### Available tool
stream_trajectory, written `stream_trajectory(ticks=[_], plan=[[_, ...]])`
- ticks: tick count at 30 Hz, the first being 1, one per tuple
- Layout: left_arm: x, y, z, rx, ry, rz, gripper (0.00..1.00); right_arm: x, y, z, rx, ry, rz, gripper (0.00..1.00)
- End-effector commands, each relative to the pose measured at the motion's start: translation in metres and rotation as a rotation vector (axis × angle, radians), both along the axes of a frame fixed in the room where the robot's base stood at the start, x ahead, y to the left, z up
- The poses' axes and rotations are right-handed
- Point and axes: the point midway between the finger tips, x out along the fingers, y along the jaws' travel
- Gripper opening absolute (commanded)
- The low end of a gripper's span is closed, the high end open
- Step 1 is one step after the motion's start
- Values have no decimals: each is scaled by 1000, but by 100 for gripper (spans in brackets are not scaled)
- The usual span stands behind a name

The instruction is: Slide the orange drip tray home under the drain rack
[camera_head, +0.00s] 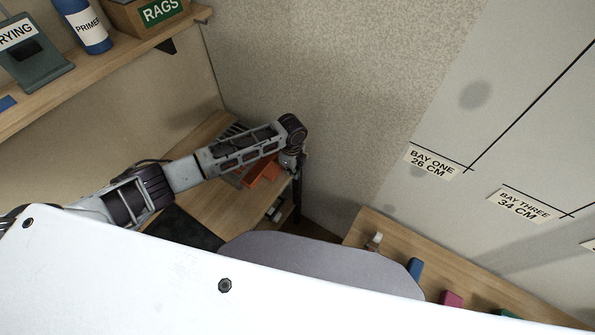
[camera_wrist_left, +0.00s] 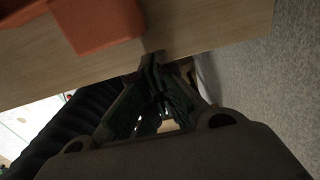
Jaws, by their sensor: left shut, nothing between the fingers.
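The orange drip tray (camera_head: 262,173) sits on a wooden bench in the corner, partly hidden behind my left forearm. Its rounded corner shows at the top left of the left wrist view (camera_wrist_left: 97,22), on the wood near the bench edge. A dark slatted piece, apparently the drain rack (camera_head: 234,130), shows just behind my arm; most of it is hidden, so how far the tray is under it cannot be told. My left gripper (camera_wrist_left: 155,62) is shut and empty, its fingertips at the bench edge, beside and apart from the tray. My right gripper is out of view.
The wooden bench (camera_head: 222,205) carries a dark mat (camera_head: 183,229). A shelf (camera_head: 95,72) with a rags box (camera_head: 150,14) and a primer bottle (camera_head: 88,27) hangs above left. A grey rounded surface (camera_head: 310,258) and a second bench with coloured blocks stand at right.

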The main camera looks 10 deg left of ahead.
Motion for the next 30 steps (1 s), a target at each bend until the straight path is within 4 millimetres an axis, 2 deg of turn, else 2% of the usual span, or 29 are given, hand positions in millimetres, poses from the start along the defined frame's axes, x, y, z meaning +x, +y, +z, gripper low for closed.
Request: stream_trajectory(ticks=[6,20,23,30], plan=[[4,13,0,0,0,1,0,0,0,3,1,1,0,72],[6,17,0,0,0,1,0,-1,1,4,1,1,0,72],[8,24,1,1,1,3,0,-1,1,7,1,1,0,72],[22,61,2,3,1,5,0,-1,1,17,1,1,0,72]])
